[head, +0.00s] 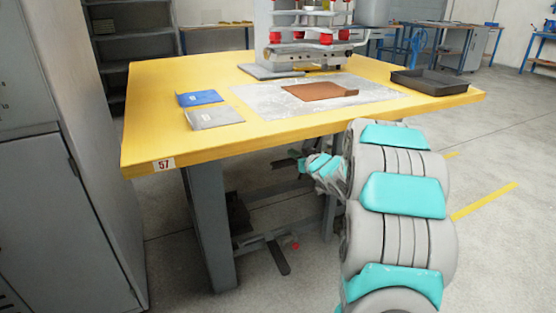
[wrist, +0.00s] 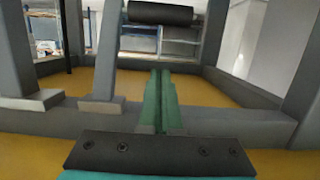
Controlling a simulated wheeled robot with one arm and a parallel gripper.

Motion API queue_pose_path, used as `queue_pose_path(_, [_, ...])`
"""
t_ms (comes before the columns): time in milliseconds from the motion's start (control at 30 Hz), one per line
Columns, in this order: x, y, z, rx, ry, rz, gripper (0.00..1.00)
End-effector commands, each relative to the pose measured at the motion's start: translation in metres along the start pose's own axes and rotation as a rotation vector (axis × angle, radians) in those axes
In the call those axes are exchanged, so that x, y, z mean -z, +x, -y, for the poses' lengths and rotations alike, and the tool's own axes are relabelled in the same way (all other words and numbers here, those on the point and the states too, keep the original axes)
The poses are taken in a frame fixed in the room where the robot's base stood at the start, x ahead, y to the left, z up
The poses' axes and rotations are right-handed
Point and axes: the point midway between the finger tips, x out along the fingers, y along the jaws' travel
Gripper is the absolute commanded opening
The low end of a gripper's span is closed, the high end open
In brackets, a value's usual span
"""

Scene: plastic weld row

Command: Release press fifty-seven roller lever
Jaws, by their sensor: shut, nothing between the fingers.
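My gripper (wrist: 160,78) shows in the wrist view with its two long green fingers shut together and empty, pointing away from the camera. A black roller (wrist: 160,13) on a grey mount lies crosswise at the top of that view, apart from the fingertips. In the head view my wrist is low at the front edge of the yellow table (head: 140,120) marked 57, and I cannot clearly make out the roller there. The press (head: 305,50) stands at the back of the table. Under the table is a dark pedal lever (head: 278,258) with a red tip beside it.
Grey frame bars (wrist: 40,118) and a yellow surface, seemingly the table's underside, surround the fingers in the wrist view. A table leg (head: 208,225) stands left of my arm. A brown sheet (head: 318,91), blue and grey packets, and a black tray (head: 432,80) lie on top.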

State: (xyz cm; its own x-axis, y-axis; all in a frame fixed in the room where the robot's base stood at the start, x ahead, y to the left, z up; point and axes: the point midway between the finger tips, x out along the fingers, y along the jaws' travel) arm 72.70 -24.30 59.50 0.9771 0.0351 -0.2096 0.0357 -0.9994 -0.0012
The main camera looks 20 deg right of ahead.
Motion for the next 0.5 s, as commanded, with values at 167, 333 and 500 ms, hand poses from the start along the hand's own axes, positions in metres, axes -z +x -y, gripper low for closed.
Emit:
queue_pose_path(167, [0.000, 0.000, 0.000, -0.001, 0.000, 0.002, 0.00])
queue_pose_path(333, [-0.001, 0.006, 0.001, 0.000, -0.001, 0.003, 0.00])
queue_pose_path(500, [-0.002, 0.028, 0.001, 0.000, -0.003, 0.005, 0.00])
